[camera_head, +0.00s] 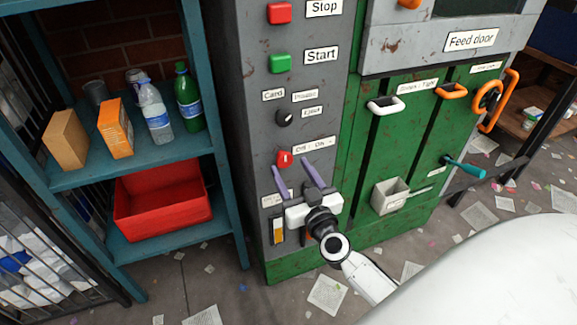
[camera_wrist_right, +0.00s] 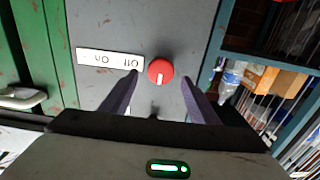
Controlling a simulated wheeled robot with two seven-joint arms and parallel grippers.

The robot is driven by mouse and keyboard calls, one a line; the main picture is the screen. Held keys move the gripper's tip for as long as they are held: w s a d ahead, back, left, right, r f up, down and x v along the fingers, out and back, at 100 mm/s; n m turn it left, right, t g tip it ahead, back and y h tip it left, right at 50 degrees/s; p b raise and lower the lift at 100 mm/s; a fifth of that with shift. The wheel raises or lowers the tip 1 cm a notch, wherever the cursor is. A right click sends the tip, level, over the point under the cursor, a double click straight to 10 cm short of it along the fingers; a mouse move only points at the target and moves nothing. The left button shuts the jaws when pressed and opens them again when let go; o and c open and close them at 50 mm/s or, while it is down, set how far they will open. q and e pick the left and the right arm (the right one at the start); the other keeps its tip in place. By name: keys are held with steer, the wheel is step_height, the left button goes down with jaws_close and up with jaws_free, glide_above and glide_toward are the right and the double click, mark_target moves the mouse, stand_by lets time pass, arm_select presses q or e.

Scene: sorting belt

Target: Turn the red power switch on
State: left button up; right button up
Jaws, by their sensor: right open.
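The red power switch (camera_head: 284,159) is a round knob with a white mark, on the grey panel below the black knob. An "Off / On" label (camera_head: 312,146) is beside it. In the right wrist view the red switch (camera_wrist_right: 160,71) lies ahead, between my fingers in the picture, and the label (camera_wrist_right: 110,59) is to its left. My right gripper (camera_head: 293,168) is open, with its two purple fingers pointing up at the switch. The fingers also show in the right wrist view (camera_wrist_right: 160,92). I cannot tell how far the fingertips are from the knob. My left gripper is out of view.
Above the switch are a black knob (camera_head: 284,117), a green Start button (camera_head: 280,62) and a red Stop button (camera_head: 279,12). A teal shelf (camera_head: 200,70) with bottles and boxes stands left. White (camera_head: 386,105) and orange (camera_head: 451,91) handles are on the green machine at right.

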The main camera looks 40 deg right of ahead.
mark_target(283, 157)
steer(key=shift+x, duration=1.2)
steer(key=c, duration=1)
